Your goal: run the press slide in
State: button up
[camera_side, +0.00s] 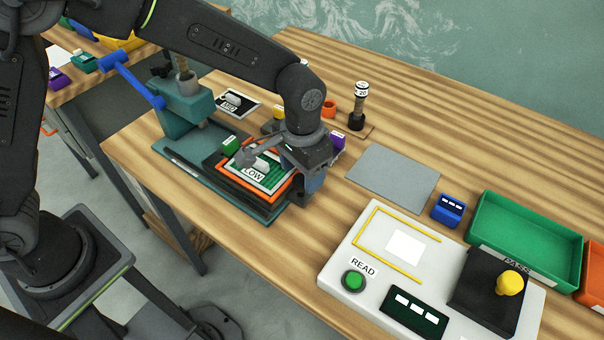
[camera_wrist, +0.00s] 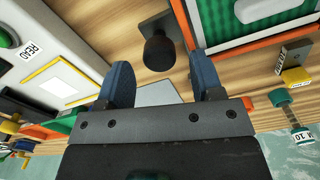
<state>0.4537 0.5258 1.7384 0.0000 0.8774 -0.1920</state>
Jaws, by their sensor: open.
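The press (camera_side: 186,104) is teal with a blue lever and stands at the left of the bench. Its slide (camera_side: 222,165) sticks out on the rail, carrying an orange frame with green netting marked LOW. The orange frame shows at upper right in the wrist view (camera_wrist: 247,47). A black knob (camera_wrist: 158,50) on a dark plate stands beside the frame, in line with the gap between my fingers. My gripper (camera_side: 315,182) is at the right end of the slide, pointing down. Its blue fingers (camera_wrist: 160,72) are open with nothing clearly gripped; whether they touch the knob I cannot tell.
A grey mat (camera_side: 393,178) lies right of my gripper. Beyond it are a blue block (camera_side: 448,210), a white reader (camera_side: 345,250) with a green button, and a green tray (camera_side: 525,240). A black-and-white post (camera_side: 358,105) and small coloured blocks stand behind the slide.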

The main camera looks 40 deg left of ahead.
jog(key=shift+f, duration=0.95)
grip_shut()
